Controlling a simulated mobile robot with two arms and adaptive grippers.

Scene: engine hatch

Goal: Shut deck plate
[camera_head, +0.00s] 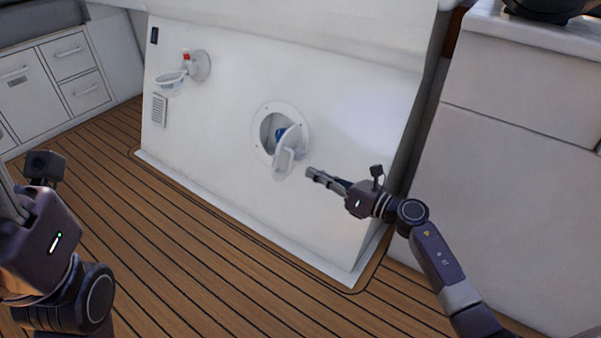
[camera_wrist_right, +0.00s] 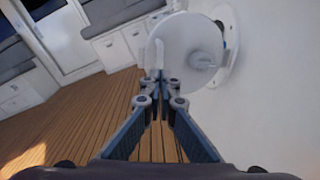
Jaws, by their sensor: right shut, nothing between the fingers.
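The deck plate is a round white hatch in the white panel. Its ring (camera_head: 257,128) frames a dark opening with something blue inside. My right gripper (camera_head: 310,173) is shut and empty, just right of the lid in the head view. In the right wrist view the lid (camera_wrist_right: 190,48) lies just beyond the fingertips (camera_wrist_right: 160,78); I cannot tell if they touch it. My left gripper is at the left edge, its fingers mostly cut off.
A red-topped item on a round white mount (camera_head: 201,66) and a small bowl-like holder (camera_head: 169,82) are on the panel at upper left. A vent (camera_head: 159,110) is below them. White cabinets (camera_head: 520,150) stand at right. The wooden floor (camera_head: 190,230) is clear.

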